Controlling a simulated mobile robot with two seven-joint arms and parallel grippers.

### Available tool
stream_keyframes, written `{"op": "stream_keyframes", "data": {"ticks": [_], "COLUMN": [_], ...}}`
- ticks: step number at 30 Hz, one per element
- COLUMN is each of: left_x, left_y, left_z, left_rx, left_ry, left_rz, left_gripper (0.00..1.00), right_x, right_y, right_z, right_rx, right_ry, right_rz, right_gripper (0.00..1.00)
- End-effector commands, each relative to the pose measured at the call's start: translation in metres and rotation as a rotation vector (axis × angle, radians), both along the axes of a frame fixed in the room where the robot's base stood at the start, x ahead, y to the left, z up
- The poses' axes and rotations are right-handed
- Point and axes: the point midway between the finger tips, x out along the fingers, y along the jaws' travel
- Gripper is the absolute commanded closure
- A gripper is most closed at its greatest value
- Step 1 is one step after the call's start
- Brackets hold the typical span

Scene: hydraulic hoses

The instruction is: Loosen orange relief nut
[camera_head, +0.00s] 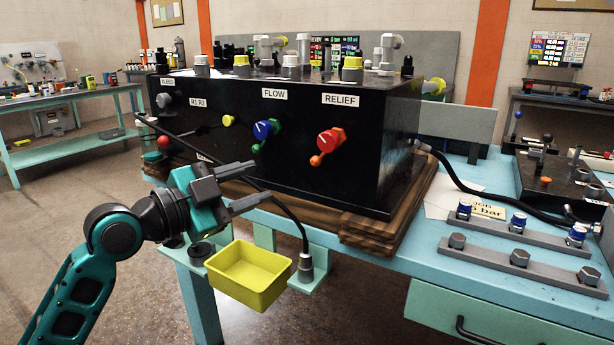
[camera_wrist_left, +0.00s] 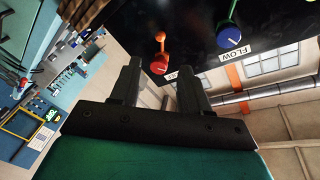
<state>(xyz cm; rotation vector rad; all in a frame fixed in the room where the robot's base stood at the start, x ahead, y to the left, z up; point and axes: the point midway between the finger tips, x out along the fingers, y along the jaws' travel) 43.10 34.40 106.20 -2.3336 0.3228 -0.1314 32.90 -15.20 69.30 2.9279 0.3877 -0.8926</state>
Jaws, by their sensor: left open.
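The orange relief nut (camera_head: 316,160) sits on a short orange stem at the lower left of the red relief knob (camera_head: 331,141), under the RELIEF label on the black box's front. In the left wrist view the orange nut (camera_wrist_left: 160,37) and red knob (camera_wrist_left: 159,66) show beyond the fingertips, with the nut above the knob in that picture. My left gripper (camera_head: 262,182) is open and empty, in front of the box and to the left of and below the nut, apart from it. In the wrist view its two fingers (camera_wrist_left: 160,76) point toward the panel. My right gripper is not in view.
The blue FLOW knob (camera_head: 262,130) with a green nut stands left of the relief knob. A black hose (camera_head: 290,215) hangs close to my left fingers. A yellow bin (camera_head: 250,272) is below. Fittings on grey rails (camera_head: 520,262) lie on the bench at right.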

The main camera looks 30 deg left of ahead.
Motion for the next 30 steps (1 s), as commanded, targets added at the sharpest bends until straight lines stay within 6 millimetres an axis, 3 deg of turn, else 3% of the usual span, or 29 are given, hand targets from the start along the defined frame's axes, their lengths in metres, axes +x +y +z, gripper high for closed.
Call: {"op": "stream_keyframes", "data": {"ticks": [7,21,30], "left_x": [0.021,0.099,0.122], "left_y": [-0.006,-0.029,-0.035], "left_z": [0.005,0.003,0.001], "left_rx": [-0.001,-0.004,0.0], "left_ry": [-0.007,-0.005,-0.003], "left_rz": [-0.004,-0.004,-0.003], "left_gripper": [0.54,0.54,0.54], "right_x": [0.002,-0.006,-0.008], "right_y": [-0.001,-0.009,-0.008], "right_z": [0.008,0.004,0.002], "right_rx": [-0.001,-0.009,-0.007], "right_ry": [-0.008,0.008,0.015], "right_rz": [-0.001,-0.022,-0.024], "right_gripper": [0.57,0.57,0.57]}}
